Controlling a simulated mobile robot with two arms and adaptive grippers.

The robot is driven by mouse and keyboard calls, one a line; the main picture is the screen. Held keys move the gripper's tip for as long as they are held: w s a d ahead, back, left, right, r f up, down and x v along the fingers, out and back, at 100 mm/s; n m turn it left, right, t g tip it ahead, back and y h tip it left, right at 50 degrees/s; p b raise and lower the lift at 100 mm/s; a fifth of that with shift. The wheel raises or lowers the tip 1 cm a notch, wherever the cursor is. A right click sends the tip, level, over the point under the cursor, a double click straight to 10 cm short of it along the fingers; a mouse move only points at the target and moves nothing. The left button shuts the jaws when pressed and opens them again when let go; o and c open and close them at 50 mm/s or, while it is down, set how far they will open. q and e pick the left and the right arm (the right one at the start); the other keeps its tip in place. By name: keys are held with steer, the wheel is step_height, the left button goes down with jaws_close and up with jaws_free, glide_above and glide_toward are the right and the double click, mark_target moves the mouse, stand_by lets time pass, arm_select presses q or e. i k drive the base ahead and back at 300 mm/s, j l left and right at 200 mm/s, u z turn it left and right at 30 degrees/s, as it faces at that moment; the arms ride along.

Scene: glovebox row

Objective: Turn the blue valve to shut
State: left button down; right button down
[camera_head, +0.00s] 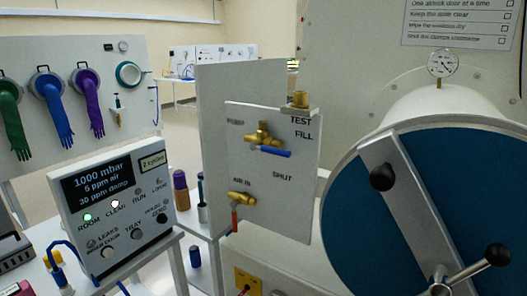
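The blue valve is a brass valve with a blue lever handle (271,151) on the upper part of a white panel (285,178) at the middle of the head view. Its lever points to the right and slightly down, below the words TEST and FILL. The word SHUT is printed lower on the panel. A second brass valve with a red lever (235,218) sits below, marked AIR IN, its lever pointing down. Neither of my grippers shows in the head view.
A display box (112,205) with buttons stands at the left front. Behind it a board holds green, blue and purple gloves (90,100). A large round blue door (440,220) with black-knobbed handles fills the right. Bottles (181,190) stand left of the panel.

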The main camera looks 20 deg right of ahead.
mark_target(254, 146)
steer(key=l+z, duration=0.2)
steer(key=z, duration=0.2)
steer(key=l+z, duration=0.25)
steer(key=z, duration=0.15)
steer(key=l+z, duration=0.2)
steer(key=z, duration=0.25)
steer(key=u, duration=1.4)
steer(key=k+j, duration=0.05)
